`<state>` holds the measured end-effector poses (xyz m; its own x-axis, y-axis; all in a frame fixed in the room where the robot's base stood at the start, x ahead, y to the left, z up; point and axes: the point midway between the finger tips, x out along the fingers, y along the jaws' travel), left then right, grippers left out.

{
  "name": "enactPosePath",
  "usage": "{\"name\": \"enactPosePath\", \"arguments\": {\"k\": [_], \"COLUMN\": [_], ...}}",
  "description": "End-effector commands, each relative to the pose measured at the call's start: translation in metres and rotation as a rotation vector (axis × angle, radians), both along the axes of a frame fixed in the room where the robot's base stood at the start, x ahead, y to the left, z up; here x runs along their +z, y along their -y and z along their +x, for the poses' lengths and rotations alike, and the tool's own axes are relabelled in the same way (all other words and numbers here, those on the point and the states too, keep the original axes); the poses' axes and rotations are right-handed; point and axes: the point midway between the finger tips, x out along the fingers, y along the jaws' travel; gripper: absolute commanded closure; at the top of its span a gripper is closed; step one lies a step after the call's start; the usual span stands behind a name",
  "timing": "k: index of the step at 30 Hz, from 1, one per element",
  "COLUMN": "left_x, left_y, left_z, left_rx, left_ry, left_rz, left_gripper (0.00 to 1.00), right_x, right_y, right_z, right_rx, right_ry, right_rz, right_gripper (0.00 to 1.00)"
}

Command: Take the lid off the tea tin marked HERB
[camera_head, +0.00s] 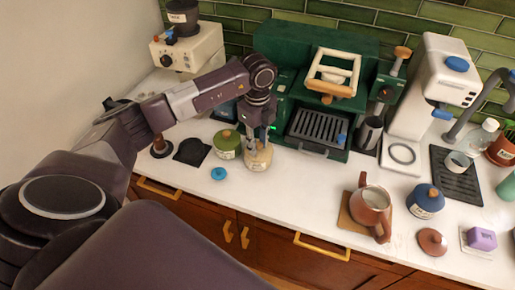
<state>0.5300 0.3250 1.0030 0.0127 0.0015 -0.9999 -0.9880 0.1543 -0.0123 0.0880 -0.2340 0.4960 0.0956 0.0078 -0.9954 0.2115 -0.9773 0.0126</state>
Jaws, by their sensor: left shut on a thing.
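A cream tin (258,159) with a pale label stands on the white counter, in front of the green coffee machine. My left gripper (257,143) points down over it, shut on the top of its lid. The lid looks to be at the tin's mouth; whether there is a gap under it is too small to tell. A green tin (228,151) with a green lid stands just left of it. A blue tin (425,206) with a blue lid stands far to the right. The labels are too small to read, so I cannot tell which says HERB. My right gripper is out of view.
A small blue round piece (219,173) lies in front of the green tin. The green coffee machine (324,125) is close behind on the right. A brown teapot (373,204) and its loose lid (432,241) are at the right. The counter between the cream tin and the teapot is clear.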

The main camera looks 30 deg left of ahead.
Motion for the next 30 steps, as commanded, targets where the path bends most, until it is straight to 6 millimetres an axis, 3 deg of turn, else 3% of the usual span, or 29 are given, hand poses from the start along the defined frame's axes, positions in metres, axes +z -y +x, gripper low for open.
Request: {"name": "enactPosePath", "arguments": {"k": [1,5,7,11,14,21,24,30], "left_x": [-0.009,-0.006,-0.002,0.015,0.037,0.116,0.142,0.175], "left_y": [0.002,0.002,0.002,0.001,0.001,0.001,0.000,0.000], "left_z": [-0.005,-0.005,-0.005,-0.003,-0.002,-0.002,-0.002,-0.003], "left_rx": [-0.004,-0.004,-0.004,-0.004,-0.004,-0.003,-0.001,0.001], "left_ry": [-0.017,-0.017,-0.018,-0.012,-0.007,-0.001,-0.004,-0.006], "left_rz": [0.000,0.000,0.000,0.000,0.001,0.000,0.003,0.002], "left_gripper": [0.92,0.93,1.00,1.00,1.00,1.00,1.00,1.00], "right_x": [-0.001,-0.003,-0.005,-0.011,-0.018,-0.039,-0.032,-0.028], "right_y": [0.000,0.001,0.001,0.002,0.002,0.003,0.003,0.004], "right_z": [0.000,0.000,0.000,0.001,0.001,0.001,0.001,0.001], "right_rx": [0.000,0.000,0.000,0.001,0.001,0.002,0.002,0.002], "right_ry": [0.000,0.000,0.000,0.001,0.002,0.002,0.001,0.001], "right_rz": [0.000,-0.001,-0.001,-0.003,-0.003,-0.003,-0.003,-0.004], "right_gripper": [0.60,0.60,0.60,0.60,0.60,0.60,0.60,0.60]}}
